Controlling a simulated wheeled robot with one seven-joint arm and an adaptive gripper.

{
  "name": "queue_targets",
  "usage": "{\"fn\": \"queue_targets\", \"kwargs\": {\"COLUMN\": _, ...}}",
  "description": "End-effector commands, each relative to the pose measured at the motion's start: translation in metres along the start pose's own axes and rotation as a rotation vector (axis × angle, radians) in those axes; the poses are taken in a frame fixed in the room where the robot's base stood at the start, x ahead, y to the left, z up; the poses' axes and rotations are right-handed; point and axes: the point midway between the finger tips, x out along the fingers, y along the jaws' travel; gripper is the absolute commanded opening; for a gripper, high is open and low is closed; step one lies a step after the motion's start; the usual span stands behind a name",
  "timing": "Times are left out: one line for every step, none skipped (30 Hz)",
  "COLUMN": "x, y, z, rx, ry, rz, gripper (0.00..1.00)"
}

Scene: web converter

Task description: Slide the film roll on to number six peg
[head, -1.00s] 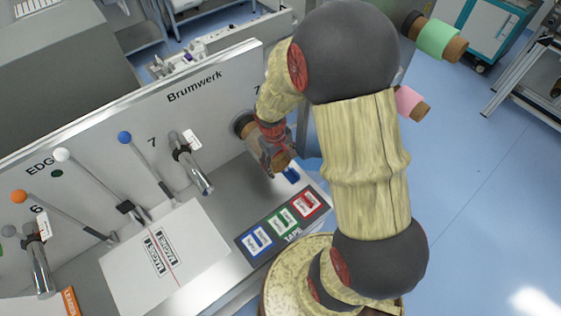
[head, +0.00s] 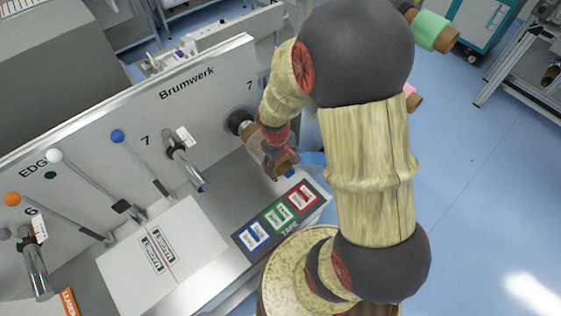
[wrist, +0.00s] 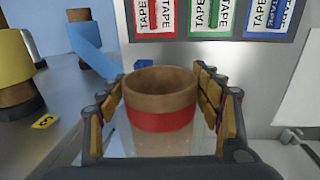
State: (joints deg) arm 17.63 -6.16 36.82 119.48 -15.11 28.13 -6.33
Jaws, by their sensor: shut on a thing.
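My gripper (head: 277,161) is at the right end of the grey Brumwerk panel, below a 7 label. It is shut on the film roll, a brown tube with a red band (wrist: 163,121) between the fingers in the wrist view. In the head view, the roll (head: 254,143) shows partly between my gripper and a dark round hub (head: 239,121) on the panel. I cannot tell whether the roll is still around a shaft there. The number six peg (head: 37,272), a bare metal rod, is at the far left under a 6 label.
Another bare metal peg (head: 186,165), by a 7 label, stands between. Levers with blue (head: 117,136), white (head: 54,155) and orange (head: 12,199) knobs stick out. A white box (head: 165,240) and a tape board (head: 282,213) lie on the ledge.

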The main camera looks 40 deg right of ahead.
Motion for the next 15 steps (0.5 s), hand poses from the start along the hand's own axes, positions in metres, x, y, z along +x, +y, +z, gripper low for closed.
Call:
{"fn": "queue_targets", "kwargs": {"x": -0.0009, "y": 0.0004, "z": 0.0017, "rx": 0.001, "ry": 0.002, "rz": 0.001, "gripper": 0.14}}
{"fn": "queue_targets", "kwargs": {"x": -0.0008, "y": 0.0004, "z": 0.0030, "rx": 0.001, "ry": 0.002, "rz": 0.001, "gripper": 0.14}}
{"fn": "queue_targets", "kwargs": {"x": -0.0007, "y": 0.0003, "z": 0.0045, "rx": 0.001, "ry": 0.001, "rz": 0.000, "gripper": 0.14}}
{"fn": "queue_targets", "kwargs": {"x": -0.0007, "y": 0.0003, "z": 0.0054, "rx": 0.001, "ry": 0.001, "rz": 0.000, "gripper": 0.14}}
{"fn": "queue_targets", "kwargs": {"x": -0.0006, "y": 0.0003, "z": 0.0061, "rx": 0.001, "ry": 0.001, "rz": 0.000, "gripper": 0.14}}
{"fn": "queue_targets", "kwargs": {"x": -0.0006, "y": 0.0003, "z": 0.0068, "rx": 0.001, "ry": 0.001, "rz": 0.001, "gripper": 0.14}}
{"fn": "queue_targets", "kwargs": {"x": -0.0005, "y": 0.0003, "z": 0.0072, "rx": 0.001, "ry": 0.001, "rz": 0.001, "gripper": 0.14}}
{"fn": "queue_targets", "kwargs": {"x": -0.0005, "y": 0.0003, "z": 0.0074, "rx": 0.001, "ry": 0.001, "rz": 0.001, "gripper": 0.14}}
{"fn": "queue_targets", "kwargs": {"x": -0.0005, "y": 0.0003, "z": 0.0076, "rx": 0.000, "ry": 0.001, "rz": 0.001, "gripper": 0.14}}
{"fn": "queue_targets", "kwargs": {"x": -0.0005, "y": 0.0003, "z": 0.0076, "rx": 0.000, "ry": 0.001, "rz": 0.001, "gripper": 0.14}}
{"fn": "queue_targets", "kwargs": {"x": -0.0005, "y": 0.0003, "z": 0.0076, "rx": 0.000, "ry": 0.001, "rz": 0.001, "gripper": 0.14}}
{"fn": "queue_targets", "kwargs": {"x": -0.0005, "y": 0.0003, "z": 0.0076, "rx": 0.000, "ry": 0.001, "rz": 0.001, "gripper": 0.14}}
{"fn": "queue_targets", "kwargs": {"x": -0.0005, "y": 0.0003, "z": 0.0075, "rx": 0.000, "ry": 0.002, "rz": 0.001, "gripper": 0.14}}
{"fn": "queue_targets", "kwargs": {"x": -0.0005, "y": 0.0003, "z": 0.0075, "rx": 0.000, "ry": 0.002, "rz": 0.001, "gripper": 0.14}}
{"fn": "queue_targets", "kwargs": {"x": -0.0005, "y": 0.0003, "z": 0.0075, "rx": 0.000, "ry": 0.002, "rz": 0.001, "gripper": 0.14}}
